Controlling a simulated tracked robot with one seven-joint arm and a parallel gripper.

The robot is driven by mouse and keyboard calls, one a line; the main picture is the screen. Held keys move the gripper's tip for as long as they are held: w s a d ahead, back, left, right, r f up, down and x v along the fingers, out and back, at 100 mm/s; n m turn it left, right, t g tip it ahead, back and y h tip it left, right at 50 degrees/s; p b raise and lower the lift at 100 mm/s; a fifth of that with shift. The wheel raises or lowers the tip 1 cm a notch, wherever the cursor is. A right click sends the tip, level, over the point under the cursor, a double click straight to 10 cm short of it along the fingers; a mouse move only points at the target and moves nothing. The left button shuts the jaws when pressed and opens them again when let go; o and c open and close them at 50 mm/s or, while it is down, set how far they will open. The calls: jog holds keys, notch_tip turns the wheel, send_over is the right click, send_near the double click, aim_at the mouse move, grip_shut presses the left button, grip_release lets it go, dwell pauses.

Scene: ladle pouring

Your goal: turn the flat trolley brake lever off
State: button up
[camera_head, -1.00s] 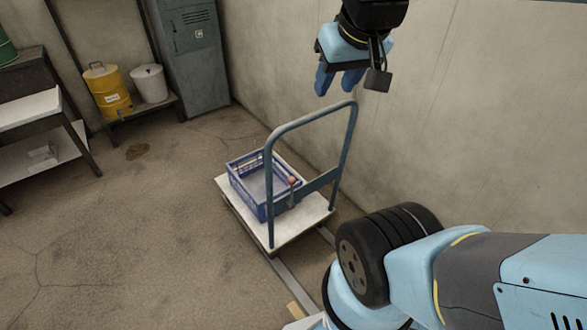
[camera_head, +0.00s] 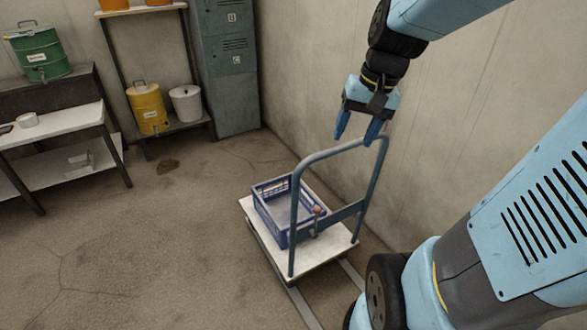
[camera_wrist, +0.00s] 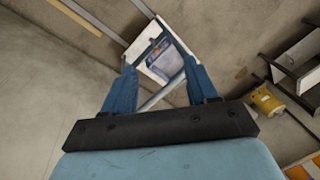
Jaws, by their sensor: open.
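The flat trolley (camera_head: 345,243) stands on the floor near the right wall, with a white deck and an upright blue-grey tube handle (camera_head: 294,220). A brake lever with a reddish knob (camera_head: 316,211) sits low at the handle's crossbar. A blue crate (camera_head: 273,222) rests on the deck behind it. My gripper (camera_head: 357,136) is open and empty, pointing down above the handle's top bar. In the wrist view my gripper's blue fingers (camera_wrist: 158,88) are spread, with the trolley deck (camera_wrist: 140,48) between and beyond them. I cannot make out the lever there.
The concrete wall (camera_head: 460,140) runs close along the trolley's right side. A grey locker (camera_head: 233,80), a yellow drum (camera_head: 148,110), a white bucket (camera_head: 187,105) and a table (camera_head: 60,125) stand at the back left. The floor left of the trolley is clear.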

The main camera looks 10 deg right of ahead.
jog(key=w+d+f+m+g+y, duration=0.25)
jog(key=w+f+m+y, duration=0.35)
jog(key=f, duration=0.5)
jog(key=m+t+y, duration=0.5)
jog(key=m+y, duration=0.2)
jog(key=m, duration=0.4)
send_near(317, 209)
jog(key=s+r, duration=0.5)
jog(key=r, duration=0.4)
notch_tip(317, 209, down, 13)
jog(key=d+m+t, duration=0.1)
jog(key=m+t, duration=0.6)
jog(key=m, duration=0.1)
jog(key=shift+h, duration=0.4)
jog(key=x, duration=1.3)
jog(key=shift+w+r, duration=0.2)
